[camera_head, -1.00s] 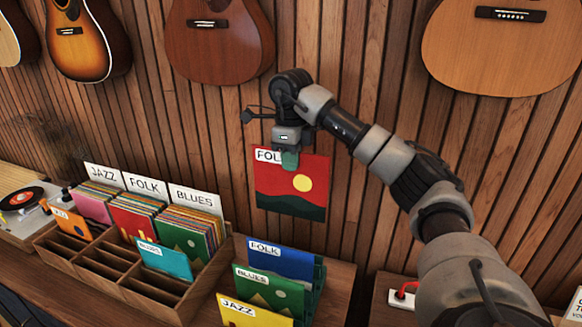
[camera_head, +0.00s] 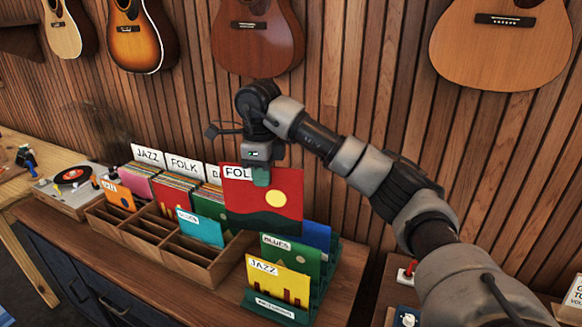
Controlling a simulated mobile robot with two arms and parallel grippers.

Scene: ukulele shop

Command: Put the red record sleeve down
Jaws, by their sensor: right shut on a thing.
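The red record sleeve (camera_head: 262,208) hangs upright from my right gripper (camera_head: 260,174), which is shut on its top edge. It has a white label reading "FOL", a yellow sun and dark green hills. It hangs in front of part of the wooden record crate (camera_head: 205,276) and hides part of the BLUES section and the blue sleeve. The crate has JAZZ (camera_head: 148,155) and FOLK (camera_head: 184,168) divider cards at the back and compartments in front. An orange sleeve (camera_head: 112,192) and a teal sleeve (camera_head: 200,226) stand in front compartments. My left gripper is not in view.
A green rack (camera_head: 318,290) right of the crate holds a yellow JAZZ sleeve (camera_head: 278,282), a green BLUES sleeve (camera_head: 291,258) and a blue sleeve (camera_head: 316,236). A turntable (camera_head: 72,190) stands at the left. Guitars hang on the slatted wall behind.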

